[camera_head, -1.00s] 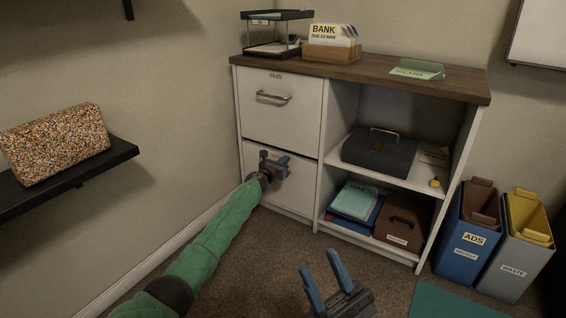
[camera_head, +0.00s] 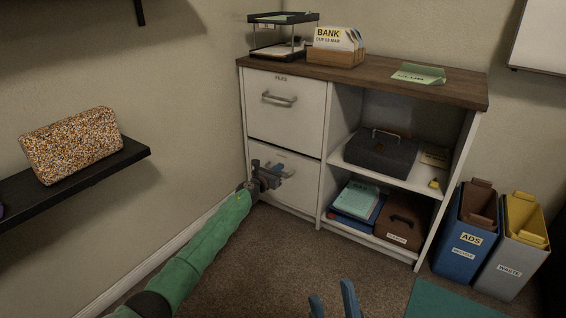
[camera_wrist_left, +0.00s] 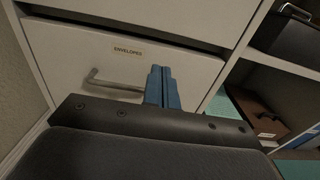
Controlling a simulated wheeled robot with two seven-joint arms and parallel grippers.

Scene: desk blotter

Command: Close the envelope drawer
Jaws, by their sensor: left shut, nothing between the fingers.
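The envelope drawer (camera_head: 299,196) is the lower white drawer of the cabinet. Its front looks flush or nearly flush with the drawer above; I cannot tell whether a small gap is left. In the left wrist view its front (camera_wrist_left: 190,71) carries an ENVELOPES label (camera_wrist_left: 128,51) and a bar handle (camera_wrist_left: 108,88). My left gripper (camera_head: 285,172) is shut and empty, in front of the drawer. Its fingertips (camera_wrist_left: 163,72) are beside the handle's right end; contact with the front is unclear. My right gripper (camera_head: 331,302) is open at the bottom edge, well away from the cabinet, mostly cut off.
The files drawer (camera_head: 285,108) above looks shut. Open shelves to the right hold a dark cash box (camera_head: 381,156) and a brown case (camera_head: 402,222). Blue (camera_head: 458,250) and grey (camera_head: 513,258) bins stand at the right. A wall shelf (camera_head: 75,183) juts out at left. Carpet before the cabinet is clear.

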